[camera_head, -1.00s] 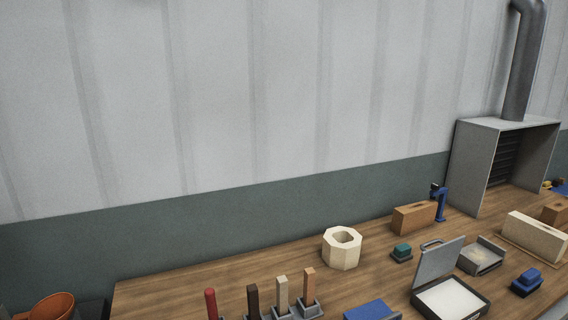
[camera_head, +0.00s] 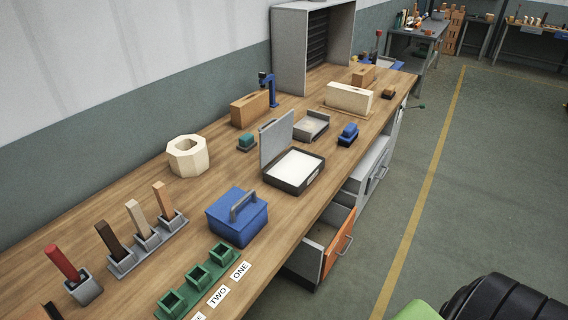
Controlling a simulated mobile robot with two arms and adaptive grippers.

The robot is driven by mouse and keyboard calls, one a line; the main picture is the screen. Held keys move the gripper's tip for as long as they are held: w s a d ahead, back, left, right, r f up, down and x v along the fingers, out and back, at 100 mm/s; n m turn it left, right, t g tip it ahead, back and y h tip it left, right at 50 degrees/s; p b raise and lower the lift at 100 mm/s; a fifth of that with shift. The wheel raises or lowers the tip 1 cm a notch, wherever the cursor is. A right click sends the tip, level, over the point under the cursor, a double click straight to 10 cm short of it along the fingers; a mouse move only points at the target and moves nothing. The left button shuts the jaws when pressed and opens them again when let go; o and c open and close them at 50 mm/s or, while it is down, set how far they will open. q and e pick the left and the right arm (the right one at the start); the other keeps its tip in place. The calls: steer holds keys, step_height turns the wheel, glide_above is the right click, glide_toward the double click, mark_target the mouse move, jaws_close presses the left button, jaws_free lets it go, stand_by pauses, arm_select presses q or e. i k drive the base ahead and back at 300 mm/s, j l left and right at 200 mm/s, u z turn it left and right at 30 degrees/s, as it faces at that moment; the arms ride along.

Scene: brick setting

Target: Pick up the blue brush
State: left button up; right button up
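A small blue block-shaped thing (camera_head: 348,134), which looks like the blue brush, rests on the wooden workbench (camera_head: 225,165), near its right edge. It lies to the right of the open grey case with a white pad (camera_head: 294,168). A similar teal one (camera_head: 246,142) sits left of the case, and a brown one (camera_head: 388,92) lies farther back. Neither of my grippers is in view.
A blue box with a grey handle (camera_head: 238,217) and green holders (camera_head: 197,276) stand in the bench's near part. A grey tray (camera_head: 311,126) is beside the brush. An orange-fronted drawer (camera_head: 339,244) stands open below. Floor to the right is largely clear.

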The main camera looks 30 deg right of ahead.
mark_target(350, 134)
steer(key=z, duration=1.55)
steer(key=i+l+u, duration=0.1)
steer(key=u, duration=0.35)
steer(key=i+l+u, duration=0.25)
steer(key=u, duration=0.2)
